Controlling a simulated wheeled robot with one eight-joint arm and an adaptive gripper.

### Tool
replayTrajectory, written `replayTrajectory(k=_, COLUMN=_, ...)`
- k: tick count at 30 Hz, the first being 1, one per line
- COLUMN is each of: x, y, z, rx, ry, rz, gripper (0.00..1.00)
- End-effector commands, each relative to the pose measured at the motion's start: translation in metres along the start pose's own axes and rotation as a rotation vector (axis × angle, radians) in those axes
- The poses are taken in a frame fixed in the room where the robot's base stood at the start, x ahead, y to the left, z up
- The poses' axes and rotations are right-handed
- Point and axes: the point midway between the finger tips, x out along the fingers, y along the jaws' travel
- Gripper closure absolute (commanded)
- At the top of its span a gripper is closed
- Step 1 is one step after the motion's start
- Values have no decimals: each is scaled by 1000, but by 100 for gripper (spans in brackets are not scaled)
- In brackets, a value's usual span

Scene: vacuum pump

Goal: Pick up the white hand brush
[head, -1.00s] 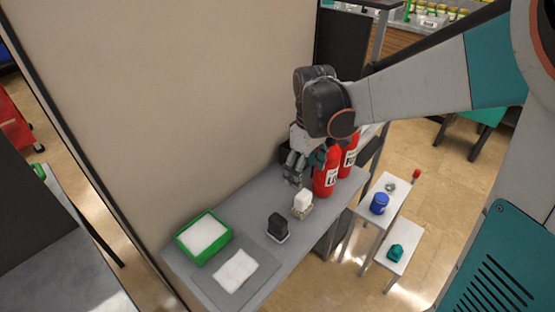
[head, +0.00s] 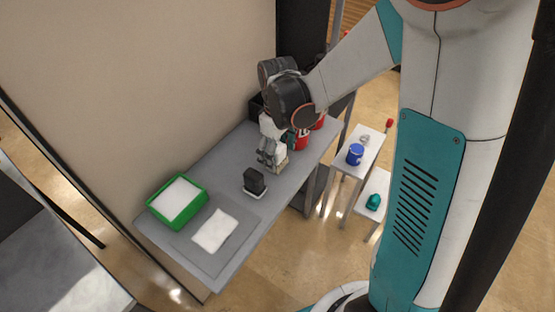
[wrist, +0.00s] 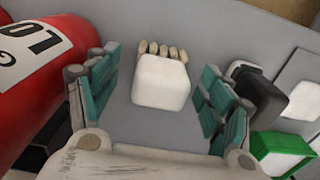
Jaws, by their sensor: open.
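The white hand brush (wrist: 162,82) stands on the grey table between my open fingers in the wrist view, its pale bristle tufts showing at its far edge. My gripper (wrist: 153,95) is open, with one teal-padded finger on each side of the brush and visible gaps on both sides. In the head view my gripper (head: 270,158) is low over the table and the white brush (head: 280,160) is partly hidden behind it.
A black-handled brush (head: 254,181) stands nearby. A green tray (head: 152,207) of white material and a white cloth (head: 215,231) lie at the near end. Red cylinders (head: 299,141) stand close behind my gripper; one red cylinder (wrist: 35,70) fills the wrist view's left.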

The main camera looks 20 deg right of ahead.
Motion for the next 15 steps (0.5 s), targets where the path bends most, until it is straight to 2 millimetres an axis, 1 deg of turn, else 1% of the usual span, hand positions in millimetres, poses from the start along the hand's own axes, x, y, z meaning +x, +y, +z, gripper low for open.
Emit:
replayTrajectory(k=1, x=12, y=0, z=0, rx=0, ry=0, rz=0, gripper=27)
replayTrajectory(k=4, x=23, y=0, z=0, rx=0, ry=0, rz=0, gripper=27)
replayTrajectory(k=6, x=26, y=0, z=0, rx=0, ry=0, rz=0, gripper=27)
replayTrajectory(k=11, x=25, y=0, z=0, rx=0, ry=0, rz=0, gripper=27)
replayTrajectory(k=12, x=25, y=0, z=0, rx=0, ry=0, rz=0, gripper=29)
replayTrajectory(k=14, x=25, y=0, z=0, rx=0, ry=0, rz=0, gripper=43)
replayTrajectory(k=15, x=25, y=0, z=0, rx=0, ry=0, rz=0, gripper=52)
